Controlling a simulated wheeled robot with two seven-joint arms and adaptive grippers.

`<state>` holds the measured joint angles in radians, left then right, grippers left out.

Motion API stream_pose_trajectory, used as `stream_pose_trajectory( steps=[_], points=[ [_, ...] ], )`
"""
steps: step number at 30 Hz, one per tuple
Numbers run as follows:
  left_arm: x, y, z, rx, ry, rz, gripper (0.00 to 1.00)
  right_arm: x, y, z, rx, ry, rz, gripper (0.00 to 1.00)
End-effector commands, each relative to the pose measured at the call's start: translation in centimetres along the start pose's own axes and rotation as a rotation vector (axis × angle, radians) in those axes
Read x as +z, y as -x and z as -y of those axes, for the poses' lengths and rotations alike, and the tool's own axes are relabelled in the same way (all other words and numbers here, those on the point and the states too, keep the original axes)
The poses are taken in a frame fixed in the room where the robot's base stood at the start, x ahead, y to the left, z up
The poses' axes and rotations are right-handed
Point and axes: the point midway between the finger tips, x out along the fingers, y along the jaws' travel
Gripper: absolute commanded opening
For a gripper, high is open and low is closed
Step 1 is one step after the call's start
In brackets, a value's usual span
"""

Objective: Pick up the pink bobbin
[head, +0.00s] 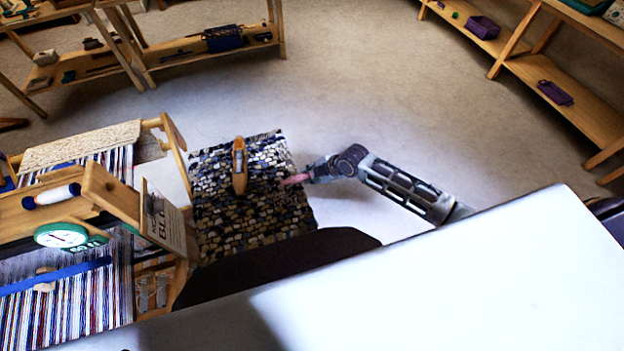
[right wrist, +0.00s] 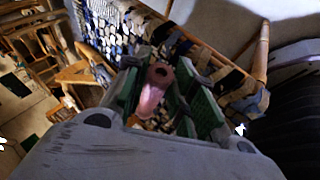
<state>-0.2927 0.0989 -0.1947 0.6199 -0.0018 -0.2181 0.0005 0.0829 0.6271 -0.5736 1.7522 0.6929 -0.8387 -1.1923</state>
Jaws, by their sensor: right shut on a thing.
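The pink bobbin (right wrist: 154,92) is between the two green-padded fingers of my right gripper (right wrist: 156,98) in the right wrist view, with its dark end hole facing up the picture. In the head view the right gripper (head: 308,177) comes in from the right, shut on the pink bobbin (head: 294,180), over or at the right edge of the woven rag mat. I cannot tell from these views how high the bobbin is above the mat. My left gripper is not in view.
A wooden shuttle (head: 239,166) is on the woven rag mat (head: 225,215). A wooden loom with striped warp (head: 70,310) and a green-rimmed dial (head: 61,236) stands at the left. Shelves (head: 560,105) stand at the back. Open floor (head: 400,110) lies beyond the arm.

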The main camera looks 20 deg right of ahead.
Motion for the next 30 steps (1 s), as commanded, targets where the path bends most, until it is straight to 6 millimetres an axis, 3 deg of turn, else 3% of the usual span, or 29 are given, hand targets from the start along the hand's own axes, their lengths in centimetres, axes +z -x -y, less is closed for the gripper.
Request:
stream_pose_trajectory(
  steps=[8, 30],
  points=[
    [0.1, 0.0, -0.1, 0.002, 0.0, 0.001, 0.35, -0.6, 1.5, -1.0, 0.001, 0.0, 0.0, 0.08],
    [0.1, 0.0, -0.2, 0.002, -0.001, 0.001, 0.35, -0.6, 1.5, -1.0, 0.0, 0.0, 0.0, 0.08]
  ],
)
